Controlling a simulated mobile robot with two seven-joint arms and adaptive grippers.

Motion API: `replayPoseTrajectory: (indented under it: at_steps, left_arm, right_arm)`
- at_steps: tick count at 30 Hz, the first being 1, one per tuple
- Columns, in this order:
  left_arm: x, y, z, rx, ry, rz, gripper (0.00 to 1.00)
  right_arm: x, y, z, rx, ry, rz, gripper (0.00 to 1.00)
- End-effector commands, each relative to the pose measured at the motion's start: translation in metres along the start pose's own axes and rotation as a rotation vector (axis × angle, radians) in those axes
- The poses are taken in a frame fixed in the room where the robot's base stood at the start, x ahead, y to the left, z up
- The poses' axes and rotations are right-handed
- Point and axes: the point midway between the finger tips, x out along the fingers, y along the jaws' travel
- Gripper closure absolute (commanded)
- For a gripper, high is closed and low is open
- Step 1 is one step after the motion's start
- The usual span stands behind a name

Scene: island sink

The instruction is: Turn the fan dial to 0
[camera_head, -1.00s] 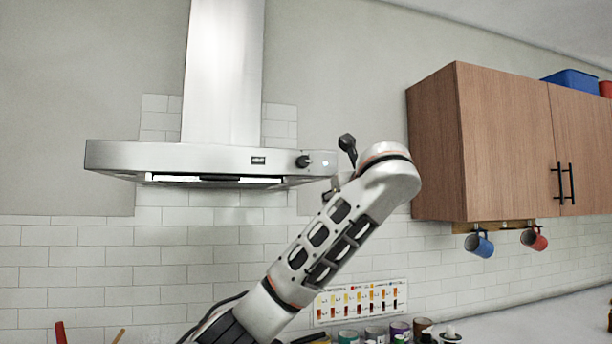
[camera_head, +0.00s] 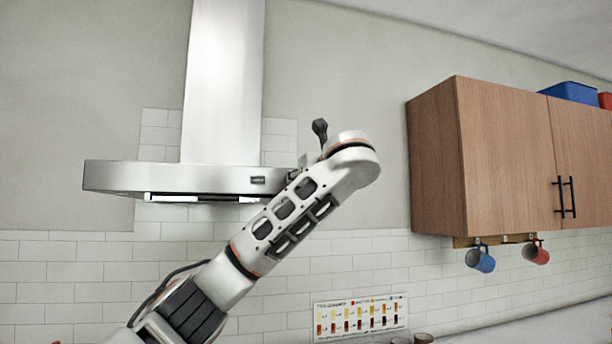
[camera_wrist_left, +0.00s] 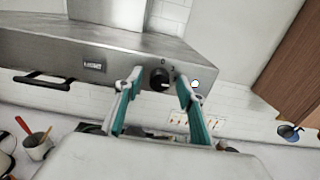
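The fan dial (camera_wrist_left: 160,78) is a round black knob with a pale mark on the front of the steel range hood (camera_head: 210,177). It shows in the left wrist view; in the head view my arm hides it. My left gripper (camera_wrist_left: 158,83) is open, with one teal finger on each side of the dial. The fingertips look apart from the knob, but I cannot tell how deep they reach around it. In the head view my left arm crosses the hood's right end. My right gripper is in neither view.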

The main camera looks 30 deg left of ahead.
Motion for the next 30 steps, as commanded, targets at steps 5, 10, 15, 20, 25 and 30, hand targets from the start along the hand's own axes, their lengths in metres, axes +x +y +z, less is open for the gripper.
replayPoseTrajectory:
  at_steps: [5, 10, 15, 20, 25, 30]
  left_arm:
    - [0.001, 0.0, 0.0, 0.0, 0.0, -0.001, 0.61]
    - [0.001, 0.0, -0.001, 0.0, 0.0, -0.001, 0.82]
    - [0.001, 0.0, -0.001, -0.001, 0.0, -0.001, 0.99]
    - [0.001, 0.0, -0.001, -0.009, 0.001, -0.001, 0.99]
    - [0.001, -0.001, -0.002, -0.057, 0.001, -0.002, 0.99]
    - [0.001, -0.001, -0.004, -0.156, 0.002, -0.002, 0.99]
  right_arm:
    - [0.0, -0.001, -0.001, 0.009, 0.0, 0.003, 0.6]
    - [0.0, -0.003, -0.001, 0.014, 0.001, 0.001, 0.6]
    - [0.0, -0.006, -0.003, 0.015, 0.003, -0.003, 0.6]
    - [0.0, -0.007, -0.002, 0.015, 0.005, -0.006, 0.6]
    - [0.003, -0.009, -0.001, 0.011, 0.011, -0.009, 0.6]
    - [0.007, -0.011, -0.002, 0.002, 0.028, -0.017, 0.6]
